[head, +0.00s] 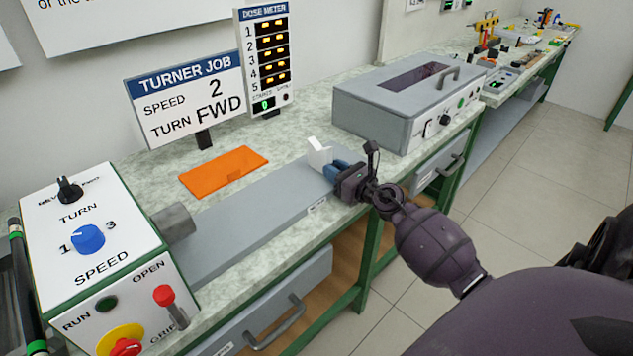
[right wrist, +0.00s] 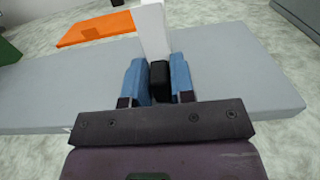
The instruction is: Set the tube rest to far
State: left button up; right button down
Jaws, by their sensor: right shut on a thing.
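The tube rest (head: 319,153) is a white upright piece on the long grey bed (head: 255,205) of the turner, toward the bed's right end. In the right wrist view the tube rest (right wrist: 152,28) rises just beyond a black block (right wrist: 159,75), apparently its grip. My right gripper (head: 333,170) is at the near side of the rest. Its blue fingers (right wrist: 160,78) are shut on the black block, one on each side. Any marks for the rest's positions are hidden or too small to read. My left gripper is not in view.
The turner's control box (head: 95,245) stands at the left, with a grey cylinder (head: 176,222) beside it. An orange mat (head: 223,171) lies behind the bed. A grey lidded case (head: 400,105) stands to the right. The sign (head: 185,97) reads speed 2, turn FWD.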

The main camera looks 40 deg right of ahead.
jog(key=shift+d+f, duration=0.1)
jog(key=shift+d, duration=0.65)
jog(key=shift+r, duration=0.2)
jog(key=c, duration=1.1)
grip_release()
jog(key=shift+d, duration=0.2)
jog(key=shift+a, duration=0.15)
jog(key=s, duration=0.7)
jog(key=s+d+b, duration=0.1)
jog(key=s, duration=0.2)
jog(key=shift+s, duration=0.35)
